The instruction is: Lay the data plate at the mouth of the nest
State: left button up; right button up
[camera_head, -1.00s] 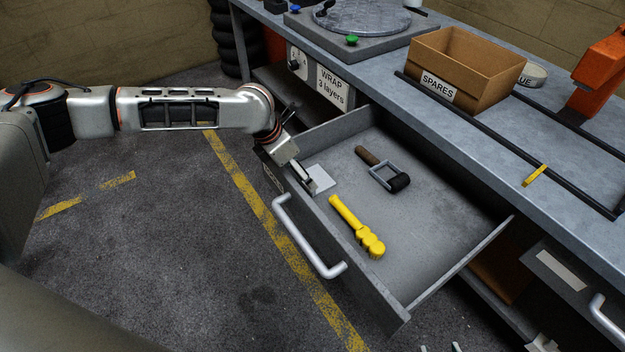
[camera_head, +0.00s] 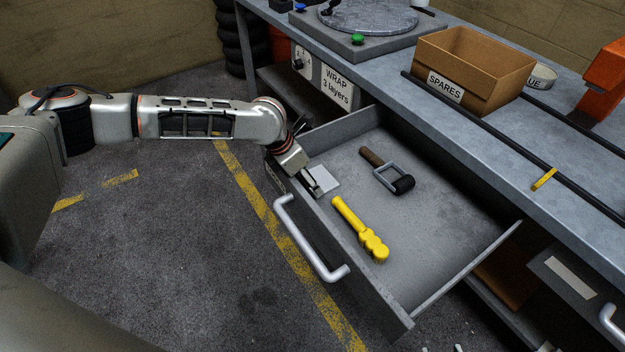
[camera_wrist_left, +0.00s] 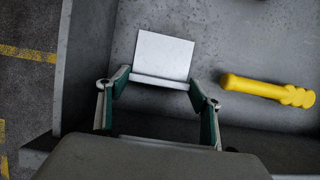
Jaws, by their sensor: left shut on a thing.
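A flat white plate (camera_head: 324,178), which I take for the data plate, lies in the near left corner of the open grey drawer (camera_head: 440,215). In the left wrist view the plate (camera_wrist_left: 163,55) has a raised strip along its near edge. My left gripper (camera_head: 316,185) reaches down over the drawer's left end. In the left wrist view its fingertips (camera_wrist_left: 158,87) stand at the two ends of that strip, shut on it. Whether the plate is clear of the drawer floor I cannot tell. I cannot identify the nest. My right gripper is not in view.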

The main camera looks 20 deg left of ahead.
pick_arm(q)
jog(key=shift+r, duration=0.3)
notch_tip(320, 180, up, 19)
jog(key=p, duration=0.4)
jog(key=shift+r, duration=0.2)
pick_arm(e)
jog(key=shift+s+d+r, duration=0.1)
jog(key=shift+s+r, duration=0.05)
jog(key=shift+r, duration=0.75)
